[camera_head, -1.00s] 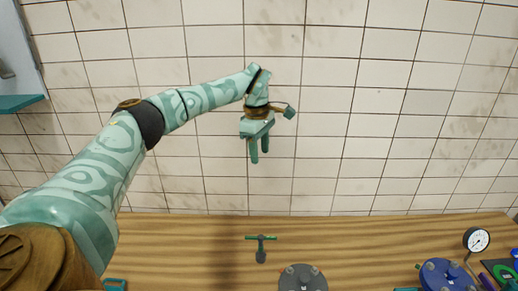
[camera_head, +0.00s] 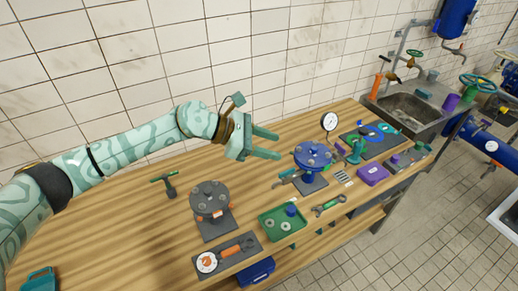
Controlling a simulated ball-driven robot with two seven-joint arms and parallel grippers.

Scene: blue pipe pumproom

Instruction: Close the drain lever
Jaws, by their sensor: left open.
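I cannot tell for certain which part is the drain lever. Valve fittings with small handles (camera_head: 414,54) show on the grey pipe above the sink (camera_head: 402,108), and a blue pipe (camera_head: 494,147) with a green handwheel (camera_head: 477,83) stands at the right. My left gripper (camera_head: 280,144) is open and empty, above the wooden workbench (camera_head: 130,225), its fingers pointing right. It is well left of the sink and the pipes, touching nothing that I can see. My right gripper is out of view.
On the bench stand a grey flanged fitting (camera_head: 209,196), a blue flanged fitting (camera_head: 313,154), a gauge (camera_head: 329,121), a green tray (camera_head: 283,232), a purple box (camera_head: 371,173) and a green-handled T-tool (camera_head: 168,187). Tiled floor (camera_head: 440,235) is free in front at the right.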

